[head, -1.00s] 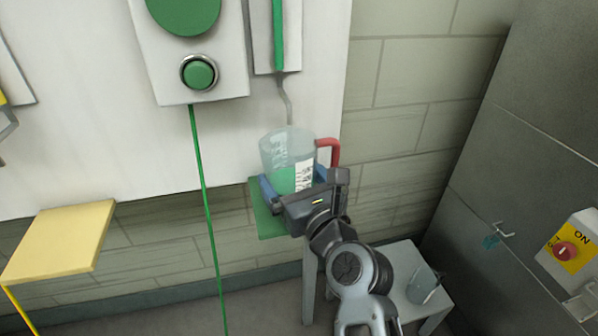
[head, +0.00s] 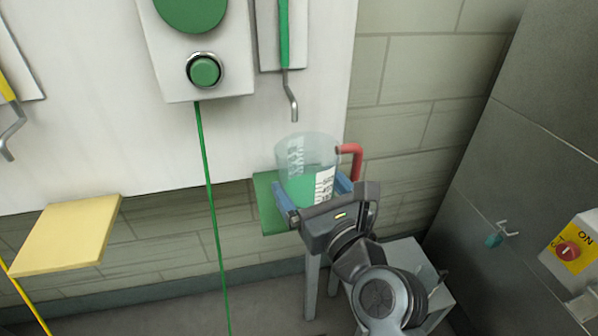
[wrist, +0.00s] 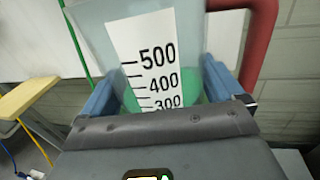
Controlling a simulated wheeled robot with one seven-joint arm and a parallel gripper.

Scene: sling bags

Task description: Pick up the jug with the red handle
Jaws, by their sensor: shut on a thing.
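The jug (head: 308,160) is clear, with a red handle (head: 352,158) on its right side, a white scale label and green liquid inside. It stands upright at the green shelf (head: 268,204) on the wall; I cannot tell whether its base touches the shelf. My gripper (head: 313,202) is shut on the jug, with a blue finger on each side of its body. In the wrist view the jug (wrist: 90,25) fills the middle, with its scale facing me and the red handle (wrist: 262,45) to the right. The jug's base is hidden behind my gripper.
A bent metal spout (head: 292,100) hangs just above the jug. A green button (head: 204,70) is on the wall panel. A yellow shelf (head: 66,234) is at the left. A grey stool (head: 402,256) stands behind my arm. A red switch (head: 567,251) is at the far right.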

